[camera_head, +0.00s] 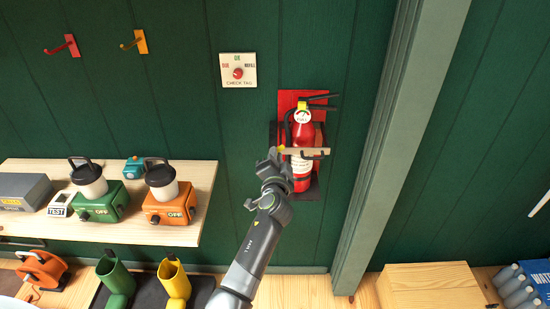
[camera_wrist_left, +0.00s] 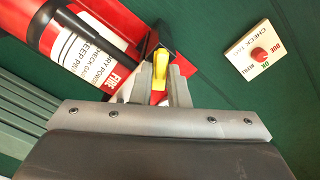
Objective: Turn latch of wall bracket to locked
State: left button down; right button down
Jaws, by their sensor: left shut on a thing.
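A red fire extinguisher (camera_head: 302,130) hangs upright in the wall bracket (camera_head: 310,187), in front of a red backboard (camera_head: 287,100). It also shows in the left wrist view (camera_wrist_left: 62,32). A tan bar (camera_head: 308,151) crosses the front of the extinguisher at mid height. My left gripper (camera_head: 272,162) is at the left side of the bracket. In the left wrist view, its fingers (camera_wrist_left: 160,85) are shut on the yellow latch (camera_wrist_left: 160,62), beside the extinguisher. The fingers hide part of the latch. My right gripper is not in view.
A check tag panel (camera_head: 238,70) with a red knob is on the wall at upper left. A green post (camera_head: 385,150) rises right of the bracket. A wooden crate (camera_head: 430,285) is at lower right.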

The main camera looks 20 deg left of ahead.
pick_arm(q)
jog(key=shift+d+f+m, duration=0.1)
jog(key=shift+f+m, duration=0.05)
jog(key=shift+m, duration=1.65)
jog(key=shift+f+m, duration=0.15)
jog(key=shift+m, duration=1.65)
jog(key=shift+p, duration=0.3)
jog(key=c, duration=1.5)
grip_release()
